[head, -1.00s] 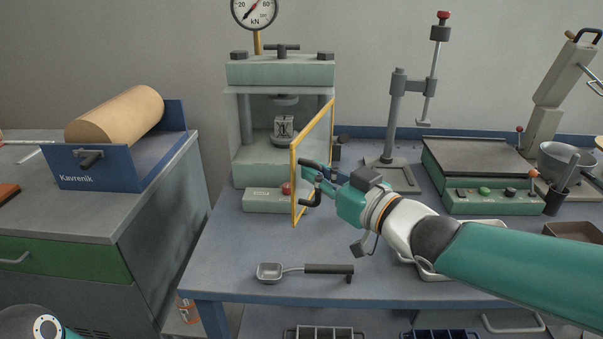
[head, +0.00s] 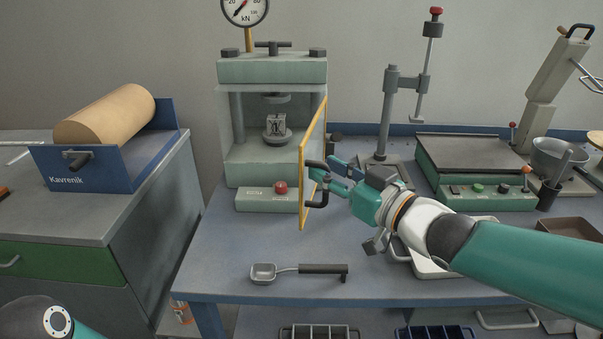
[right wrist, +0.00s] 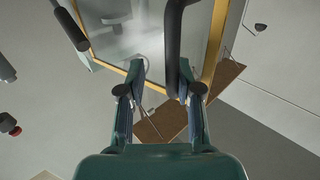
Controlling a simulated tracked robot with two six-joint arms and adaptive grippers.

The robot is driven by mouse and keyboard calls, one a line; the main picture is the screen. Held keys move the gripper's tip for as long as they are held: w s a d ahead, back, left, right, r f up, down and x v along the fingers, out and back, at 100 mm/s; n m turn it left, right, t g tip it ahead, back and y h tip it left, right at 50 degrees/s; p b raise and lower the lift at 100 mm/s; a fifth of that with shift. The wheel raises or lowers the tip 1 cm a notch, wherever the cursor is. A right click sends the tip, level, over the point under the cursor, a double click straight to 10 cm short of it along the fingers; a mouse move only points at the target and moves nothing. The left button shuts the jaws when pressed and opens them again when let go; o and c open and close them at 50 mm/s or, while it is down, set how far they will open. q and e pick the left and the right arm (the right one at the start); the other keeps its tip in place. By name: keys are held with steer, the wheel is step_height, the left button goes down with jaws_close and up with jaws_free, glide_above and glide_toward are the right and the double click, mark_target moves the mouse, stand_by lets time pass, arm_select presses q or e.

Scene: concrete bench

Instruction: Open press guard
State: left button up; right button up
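The press (head: 258,165) stands at the back of the bench. Its guard (head: 303,185), a clear panel in a yellow frame, stands swung out from the press's right front edge, almost edge-on in the head view. The guard's dark handle (head: 318,203) is on its right face. My right gripper (head: 322,172) is at the handle. In the right wrist view its fingers (right wrist: 157,91) are apart, with the handle bar (right wrist: 173,45) between them, close to the right finger. I cannot tell whether they touch. My left gripper is out of view; only part of my left arm shows.
A scoop (head: 300,270) lies near the bench's front edge. A red button (head: 281,187) is on the press base. A stand (head: 384,120) and a green hotplate-like unit (head: 475,172) are to the right. Bare bench lies in front of the press.

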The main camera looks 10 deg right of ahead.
steer(key=shift+s+a+r, duration=0.1)
steer(key=shift+r, duration=0.35)
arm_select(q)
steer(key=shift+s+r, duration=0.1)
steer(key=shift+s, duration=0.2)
arm_select(e)
steer(key=v, duration=1.2)
steer(key=shift+f, duration=0.45)
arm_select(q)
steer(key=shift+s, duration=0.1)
